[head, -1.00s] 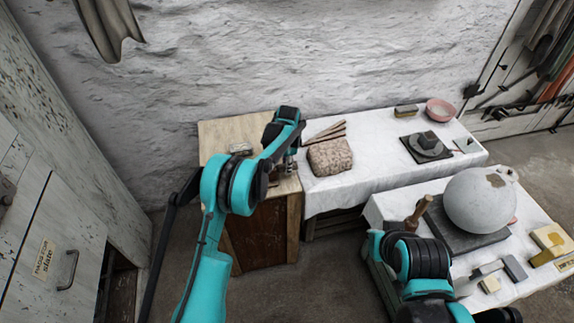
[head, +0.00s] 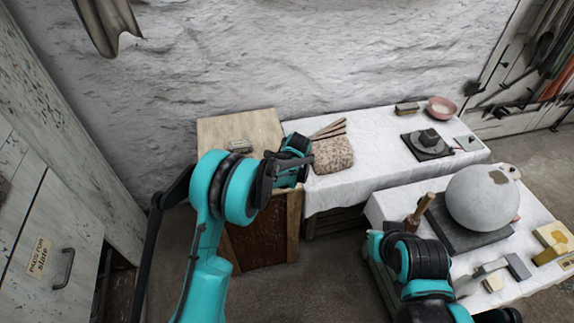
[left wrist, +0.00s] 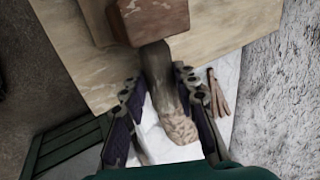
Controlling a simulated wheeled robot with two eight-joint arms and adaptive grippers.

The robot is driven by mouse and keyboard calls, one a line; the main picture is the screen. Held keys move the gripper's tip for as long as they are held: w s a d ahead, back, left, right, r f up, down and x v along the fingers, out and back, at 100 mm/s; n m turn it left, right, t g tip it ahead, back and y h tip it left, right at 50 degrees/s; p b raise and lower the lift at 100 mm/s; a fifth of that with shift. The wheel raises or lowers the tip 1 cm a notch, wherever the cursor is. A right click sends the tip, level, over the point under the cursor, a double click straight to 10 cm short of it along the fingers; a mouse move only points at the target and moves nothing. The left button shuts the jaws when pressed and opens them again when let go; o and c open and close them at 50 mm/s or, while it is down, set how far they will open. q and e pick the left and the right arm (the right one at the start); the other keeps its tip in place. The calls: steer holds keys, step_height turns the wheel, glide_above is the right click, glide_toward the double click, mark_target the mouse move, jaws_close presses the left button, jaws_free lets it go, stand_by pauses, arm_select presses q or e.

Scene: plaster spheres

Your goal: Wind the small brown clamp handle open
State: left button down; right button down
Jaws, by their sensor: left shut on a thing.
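In the left wrist view a brown block (left wrist: 150,20), worn at its edges, sits near the top over the pale bench top. A grey-brown shaft (left wrist: 158,72), which looks like the clamp handle, runs down from it between my fingers. My left gripper (left wrist: 156,78) has one finger on each side of this shaft and is shut on it. In the head view my left arm bends over the front right corner of the wooden bench (head: 215,130) and hides the clamp and fingertips.
A pinkish rough stone block (head: 333,155) lies on the white-covered table (head: 375,150) just right of my left wrist. A small metal item (head: 238,146) lies on the bench. A large plaster sphere (head: 482,197) rests on the nearer right table. Grey drawers stand at the left.

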arm_select(q)
steer(key=shift+s+f+t+y+b, duration=0.15)
steer(key=shift+t+y+b, duration=0.15)
steer(key=shift+t+b, duration=0.4)
steer(key=c, duration=1.1)
jaws_free()
steer(key=shift+c, duration=0.2)
steer(key=v, duration=1.2)
steer(key=shift+s+d+f, duration=0.1)
steer(key=shift+s+f, duration=0.05)
